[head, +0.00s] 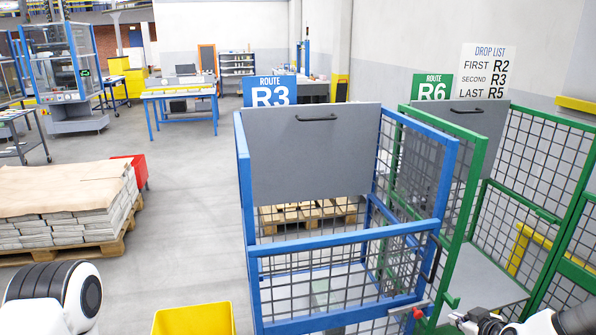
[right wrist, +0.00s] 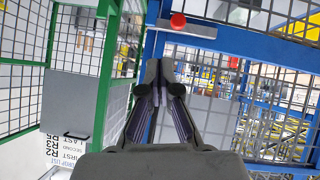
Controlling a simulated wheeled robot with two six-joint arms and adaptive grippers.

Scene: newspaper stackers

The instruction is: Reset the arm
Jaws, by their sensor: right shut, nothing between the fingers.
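My right gripper (head: 464,320) is at the lower right of the head view, low in front of the blue and green cage carts. In the right wrist view its fingers (right wrist: 158,72) are together and empty. A blue cage cart (head: 345,238) with an R3 sign (head: 270,93) stands in front of me. A red knob (head: 418,313) on a grey latch plate sits at its near right corner, and the knob (right wrist: 178,20) also shows above the fingertips in the right wrist view. My left arm shows at the lower left; its gripper is out of view.
A green cage cart (head: 470,237) with an R6 sign (head: 432,87) stands close on the right. A drop list (head: 486,71) hangs behind it. A newspaper stack (head: 70,208) lies on a pallet at left. A yellow bin (head: 193,320) is at the bottom. Floor between stack and blue cart is clear.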

